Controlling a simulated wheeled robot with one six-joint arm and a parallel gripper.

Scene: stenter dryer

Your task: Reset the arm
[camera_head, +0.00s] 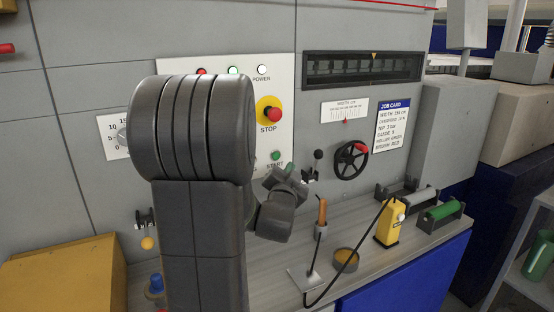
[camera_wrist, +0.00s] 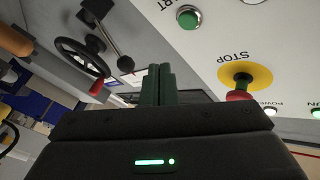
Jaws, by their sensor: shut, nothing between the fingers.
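My arm rises in the middle foreground of the head view and hides part of the white control panel (camera_head: 283,85). Its end reaches toward the panel, with my gripper partly showing near the green start button (camera_head: 276,155). In the wrist view my gripper (camera_wrist: 158,72) has its two dark fingers together, with nothing between them. The wrist view is upside down. There the green start button (camera_wrist: 188,18) is above the fingers, and the red stop button (camera_wrist: 238,90) on its yellow disc is to their right. I see no contact with either.
A handwheel (camera_head: 350,160) and a black-knobbed lever (camera_head: 318,165) stick out right of my gripper. The ledge holds an orange-handled tool (camera_head: 322,212), a round tin (camera_head: 346,260), a yellow corded device (camera_head: 388,222) and a green roller (camera_head: 443,211). A yellow box (camera_head: 65,275) is at left.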

